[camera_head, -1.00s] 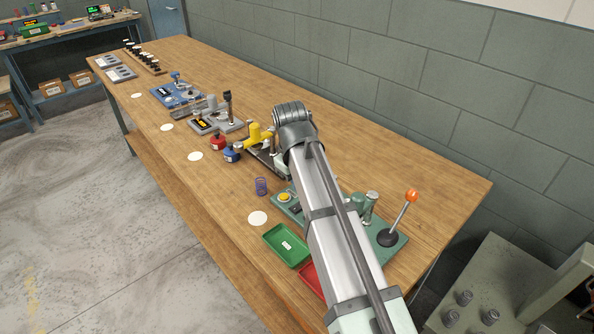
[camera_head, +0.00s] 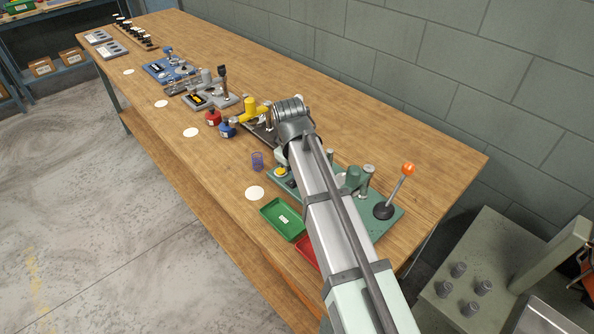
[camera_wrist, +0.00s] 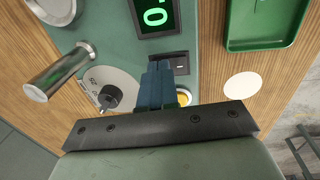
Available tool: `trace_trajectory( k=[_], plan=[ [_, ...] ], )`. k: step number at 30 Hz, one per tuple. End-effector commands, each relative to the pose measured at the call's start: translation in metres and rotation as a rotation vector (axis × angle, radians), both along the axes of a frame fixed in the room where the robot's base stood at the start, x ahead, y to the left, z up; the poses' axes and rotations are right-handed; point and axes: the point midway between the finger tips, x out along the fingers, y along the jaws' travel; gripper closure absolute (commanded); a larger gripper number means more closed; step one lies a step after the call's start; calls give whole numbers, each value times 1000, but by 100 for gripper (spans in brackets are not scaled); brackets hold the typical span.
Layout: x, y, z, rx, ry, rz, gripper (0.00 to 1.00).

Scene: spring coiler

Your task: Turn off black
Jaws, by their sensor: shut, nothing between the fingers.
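In the wrist view, a small black switch (camera_wrist: 182,62) sits in the green station panel (camera_wrist: 115,48), below a display (camera_wrist: 155,15) showing a green 0. My gripper (camera_wrist: 160,68) is shut and empty, its blue-grey fingertips at the switch's left side; I cannot tell whether they touch it. The fingers partly hide a yellow button (camera_wrist: 183,97). A black knob (camera_wrist: 109,97) on a pale dial is left of the fingers. In the head view, the green station (camera_head: 340,190) is partly behind my arm, and my gripper is hidden there.
A metal post (camera_wrist: 58,72) rises left of the dial. A green tray (camera_head: 283,219) and a red tray (camera_head: 306,250) lie in front of the station. An orange-topped lever (camera_head: 398,190) stands at its right. Other stations line the bench to the left.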

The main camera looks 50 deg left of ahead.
Motion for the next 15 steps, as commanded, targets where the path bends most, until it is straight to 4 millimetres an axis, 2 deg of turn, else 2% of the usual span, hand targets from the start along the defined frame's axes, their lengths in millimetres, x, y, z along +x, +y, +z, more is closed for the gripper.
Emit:
trace_trajectory(
  k=[5,15],
  plan=[
    [8,0,-11,-2,0,0,100],
    [10,-2,-14,-5,-3,-2,100]
  ],
)
